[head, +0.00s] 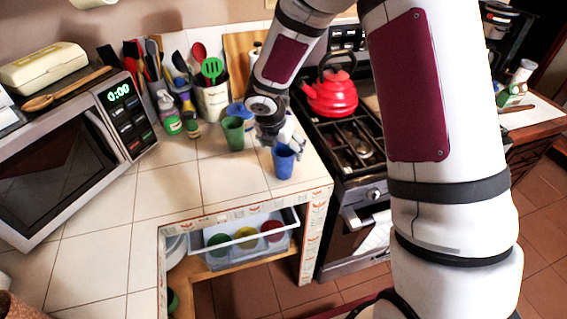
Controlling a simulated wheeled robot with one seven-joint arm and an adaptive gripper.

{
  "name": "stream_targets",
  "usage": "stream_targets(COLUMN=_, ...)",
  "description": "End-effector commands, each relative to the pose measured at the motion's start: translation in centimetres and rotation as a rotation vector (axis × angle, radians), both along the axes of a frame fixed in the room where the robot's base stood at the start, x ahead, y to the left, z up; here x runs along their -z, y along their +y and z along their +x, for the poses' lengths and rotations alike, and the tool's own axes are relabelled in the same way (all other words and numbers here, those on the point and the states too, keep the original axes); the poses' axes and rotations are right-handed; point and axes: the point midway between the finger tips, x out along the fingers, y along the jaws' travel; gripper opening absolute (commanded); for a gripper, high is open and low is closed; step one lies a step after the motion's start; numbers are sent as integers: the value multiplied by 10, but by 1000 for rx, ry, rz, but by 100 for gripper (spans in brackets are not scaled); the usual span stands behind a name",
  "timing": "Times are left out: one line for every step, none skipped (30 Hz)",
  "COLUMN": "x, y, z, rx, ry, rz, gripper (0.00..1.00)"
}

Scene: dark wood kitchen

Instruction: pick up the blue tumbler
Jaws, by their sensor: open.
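The blue tumbler (284,163) stands upright on the white tiled counter, near its right corner beside the stove. My gripper (287,147) is at the tumbler's rim, coming down from above and behind it. The fingers are small in the picture and partly overlap the tumbler's top. I cannot tell whether they touch it. The jaws are open, and the tumbler rests on the counter.
A green tumbler (233,133) stands just left of my gripper. A utensil holder (213,100) and bottles stand behind it. A red kettle (332,95) sits on the stove (350,140) to the right. A microwave (75,150) is at left. The counter's front middle is clear.

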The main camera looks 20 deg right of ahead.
Motion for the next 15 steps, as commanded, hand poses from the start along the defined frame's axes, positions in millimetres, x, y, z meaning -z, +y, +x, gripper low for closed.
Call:
stream_targets(x=3, y=0, z=0, rx=0, ry=1, rz=1, gripper=82)
stream_targets(x=4, y=-1, z=1, rx=-1, ry=1, rz=0, gripper=82)
stream_targets(x=6, y=-1, z=1, rx=-1, ry=1, rz=0, gripper=82)
stream_targets(x=7, y=-1, z=2, rx=-1, ry=1, rz=0, gripper=82)
stream_targets(x=9, y=-2, z=2, rx=-1, ry=1, rz=0, gripper=82)
stream_targets(x=12, y=-3, z=3, rx=0, ry=2, rz=1, gripper=82)
stream_targets(x=15, y=-3, z=3, rx=0, ry=2, rz=1, gripper=82)
stream_targets(x=19, y=-4, z=5, rx=0, ry=3, rz=0, gripper=82)
stream_targets(x=24, y=-5, z=6, rx=0, ry=4, rz=0, gripper=82)
stream_targets(x=27, y=-5, z=7, rx=0, ry=4, rz=0, gripper=82)
stream_targets(x=31, y=-6, z=8, rx=0, ry=3, rz=0, gripper=82)
stream_targets(x=35, y=-7, z=10, rx=0, ry=3, rz=0, gripper=82)
stream_targets(x=39, y=-8, z=11, rx=0, ry=2, rz=1, gripper=82)
stream_targets(x=42, y=-9, z=12, rx=0, ry=2, rz=1, gripper=82)
stream_targets(x=46, y=-10, z=14, rx=0, ry=1, rz=0, gripper=82)
